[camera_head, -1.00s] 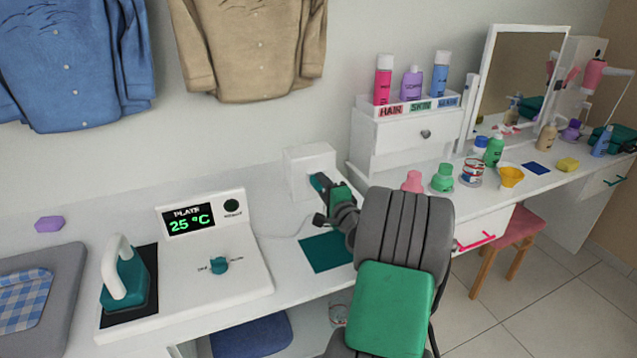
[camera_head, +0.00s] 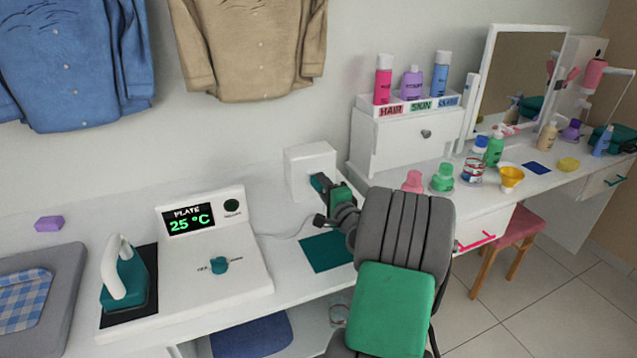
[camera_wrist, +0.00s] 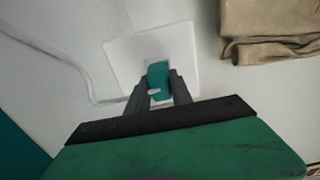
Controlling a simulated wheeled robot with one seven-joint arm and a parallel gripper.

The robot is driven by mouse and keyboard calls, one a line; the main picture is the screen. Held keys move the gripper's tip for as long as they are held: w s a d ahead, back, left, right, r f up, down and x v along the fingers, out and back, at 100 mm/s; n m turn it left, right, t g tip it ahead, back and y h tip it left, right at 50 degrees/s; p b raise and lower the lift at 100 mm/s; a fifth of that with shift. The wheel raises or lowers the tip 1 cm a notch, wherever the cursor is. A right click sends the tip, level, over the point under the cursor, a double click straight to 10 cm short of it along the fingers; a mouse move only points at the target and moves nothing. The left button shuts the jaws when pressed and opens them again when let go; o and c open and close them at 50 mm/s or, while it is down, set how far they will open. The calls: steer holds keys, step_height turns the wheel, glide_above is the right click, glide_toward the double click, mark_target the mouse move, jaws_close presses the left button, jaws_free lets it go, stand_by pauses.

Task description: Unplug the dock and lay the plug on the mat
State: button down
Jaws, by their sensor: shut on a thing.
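A white box (camera_head: 305,168) stands on the counter against the wall. The teal plug (camera_wrist: 158,80) is at the dark opening in its face in the wrist view; how deep it sits is hidden. My gripper (camera_wrist: 158,88) is shut on the plug, one grey finger on each side. It also shows against the box in the head view (camera_head: 322,186). The white dock (camera_head: 212,262) with a 25 °C display stands to the left, with a teal iron (camera_head: 125,278) on its dark plate. The teal mat (camera_head: 322,254) lies bare below my gripper.
A pale cord (camera_head: 285,236) runs across the counter from the dock toward a dark piece (camera_head: 320,220) by my gripper. Shirts hang above.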

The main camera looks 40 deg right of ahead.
steer(key=shift+s, duration=0.25)
steer(key=shift+b+v, duration=0.35)
steer(key=shift+v, duration=0.6)
stand_by(0.6)
steer(key=shift+b+v, duration=0.55)
steer(key=shift+v, duration=1.4)
steer(key=shift+a+r, duration=0.1)
steer(key=shift+r, duration=0.05)
